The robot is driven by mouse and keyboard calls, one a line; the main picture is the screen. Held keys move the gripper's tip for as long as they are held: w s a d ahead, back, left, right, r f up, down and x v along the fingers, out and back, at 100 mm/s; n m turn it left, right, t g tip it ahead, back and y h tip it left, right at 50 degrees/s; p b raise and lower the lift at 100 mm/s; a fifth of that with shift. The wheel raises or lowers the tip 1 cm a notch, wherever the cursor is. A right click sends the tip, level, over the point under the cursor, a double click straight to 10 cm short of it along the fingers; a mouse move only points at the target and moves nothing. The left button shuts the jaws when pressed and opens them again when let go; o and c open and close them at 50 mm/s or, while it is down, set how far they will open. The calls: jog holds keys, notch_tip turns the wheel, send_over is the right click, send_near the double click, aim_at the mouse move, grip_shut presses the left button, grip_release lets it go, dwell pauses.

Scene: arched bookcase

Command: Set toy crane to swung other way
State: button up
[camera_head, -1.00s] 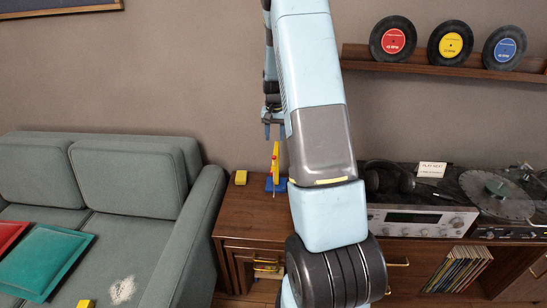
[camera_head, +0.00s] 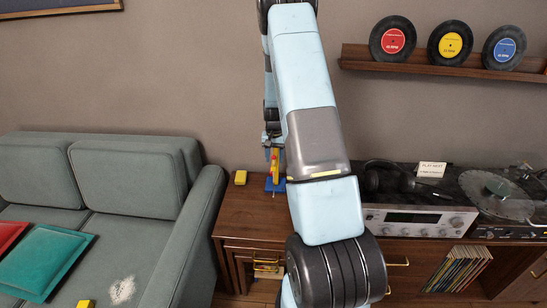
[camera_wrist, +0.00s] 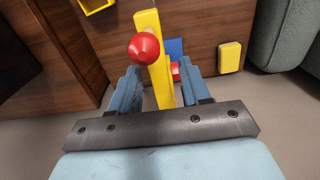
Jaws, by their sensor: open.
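The toy crane (camera_head: 275,162) stands on the left part of the wooden cabinet top, with a yellow upright part and a blue base (camera_head: 270,184). A blue part and a small red part show behind the bar. My gripper (camera_wrist: 160,90) is open, with one blue finger on each side of the yellow bar. I see a gap at each finger, so it does not grip the bar. In the head view my gripper (camera_head: 271,146) is at the crane's upper part, and my arm hides its right side.
A yellow block (camera_head: 240,177) lies on the cabinet top (camera_head: 238,215), left of the crane. A green sofa (camera_head: 150,190) stands at the left. A silver amplifier (camera_head: 418,219) and a turntable (camera_head: 497,190) stand to the right. Records (camera_head: 450,45) stand on the wall shelf.

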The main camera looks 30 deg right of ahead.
jog(key=shift+c, duration=0.3)
grip_shut()
